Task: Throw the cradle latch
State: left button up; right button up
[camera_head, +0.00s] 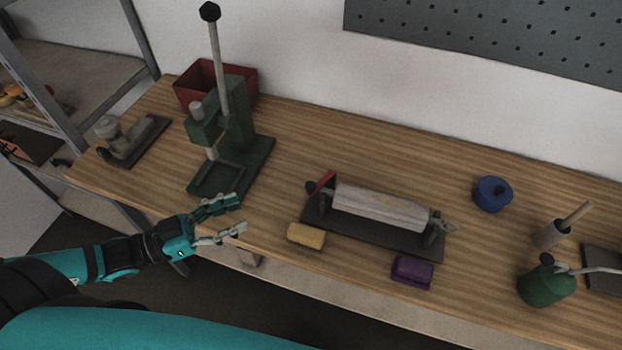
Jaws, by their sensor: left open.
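The cradle (376,233) is a dark base with end posts on the wooden bench, and a pale grey-white cylinder (380,206) lies across it. At its left end a red latch piece (327,180) stands tilted beside a dark round knob (311,187). A light metal fitting (446,224) is at its right end. I cannot tell whether the latch is thrown. My left gripper (242,212) is open and empty at the bench's front edge, left of the cradle and apart from it. My right gripper is not in view.
A green lever press (232,120) and red bin (196,84) stand left of the cradle. A yellow block (307,235) and purple block (412,270) lie in front. A blue round tin (492,193) and green can (546,285) are to the right. Bench behind the cradle is clear.

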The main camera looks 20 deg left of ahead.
pick_arm(q)
send_near(313, 184)
jog(key=x, duration=0.8)
jog(key=shift+w+d+f, duration=0.1)
jog(key=shift+w, duration=0.05)
jog(key=shift+w+d+p, duration=0.3)
jog(key=shift+w+d, duration=0.15)
jog(key=shift+f, duration=0.1)
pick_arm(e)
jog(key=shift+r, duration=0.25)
pick_arm(q)
jog(key=shift+c, duration=0.4)
grip_shut()
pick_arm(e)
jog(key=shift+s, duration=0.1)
pick_arm(q)
jog(key=shift+w+d+f, duration=0.15)
jog(key=shift+d+f, duration=0.05)
jog(key=shift+f, duration=0.05)
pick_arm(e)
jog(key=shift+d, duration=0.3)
